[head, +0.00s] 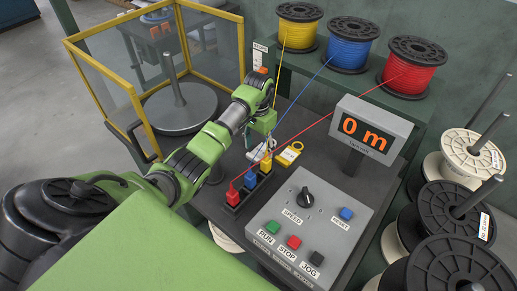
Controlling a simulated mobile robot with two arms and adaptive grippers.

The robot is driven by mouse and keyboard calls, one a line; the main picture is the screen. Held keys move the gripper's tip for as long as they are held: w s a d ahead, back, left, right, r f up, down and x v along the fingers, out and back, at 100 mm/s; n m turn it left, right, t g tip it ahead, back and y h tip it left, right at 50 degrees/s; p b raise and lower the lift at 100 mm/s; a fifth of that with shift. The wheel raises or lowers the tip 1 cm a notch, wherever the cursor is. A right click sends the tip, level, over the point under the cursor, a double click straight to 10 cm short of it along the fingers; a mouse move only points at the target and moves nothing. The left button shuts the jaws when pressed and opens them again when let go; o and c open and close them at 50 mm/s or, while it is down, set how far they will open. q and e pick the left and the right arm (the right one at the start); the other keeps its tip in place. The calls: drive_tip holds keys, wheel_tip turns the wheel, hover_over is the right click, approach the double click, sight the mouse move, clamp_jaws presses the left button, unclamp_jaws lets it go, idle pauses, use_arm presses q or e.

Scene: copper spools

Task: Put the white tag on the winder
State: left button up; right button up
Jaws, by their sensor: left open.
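The winder shows at the left: a grey round plate (180,112) with an upright spindle (173,78), inside a yellow-framed clear guard (107,80). No tag shows on the winder. My right gripper is not in view.
Yellow, blue and red wires run from spools on the back shelf (348,45) towards colored guide blocks (249,184). A "0 m" display (364,135) and a control panel (303,225) stand right of my gripper. Black and white spools (437,218) stand at the right.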

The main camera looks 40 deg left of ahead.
sight(259, 154)
use_arm(q)
wheel_tip(259, 154, up, 12)
drive_tip(key=p, duration=0.1)
drive_tip(key=shift+f, duration=0.25)
idle(0.4)
